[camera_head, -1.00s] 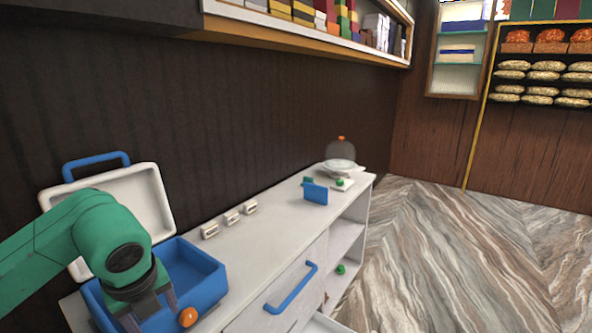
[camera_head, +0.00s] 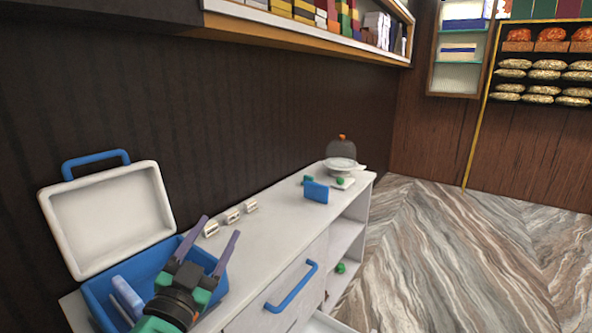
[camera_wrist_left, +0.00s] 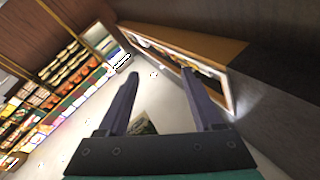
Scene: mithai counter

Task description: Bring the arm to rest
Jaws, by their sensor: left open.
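My left gripper (camera_head: 220,226) is at the lower left of the head view, in front of the blue box. Its two purple fingers are spread apart and point up and away, with nothing between them. In the left wrist view, the same open fingers (camera_wrist_left: 160,74) show with clear space between the tips. My green forearm shows only at the bottom edge of the head view. My right gripper is in neither view.
A blue box (camera_head: 98,301) with a raised white lid (camera_head: 108,220) stands on the white counter (camera_head: 258,252). Small white blocks (camera_head: 232,216), a blue panel (camera_head: 315,192) and a dish under a dome (camera_head: 341,164) stand farther along. A shelf (camera_head: 300,40) hangs above.

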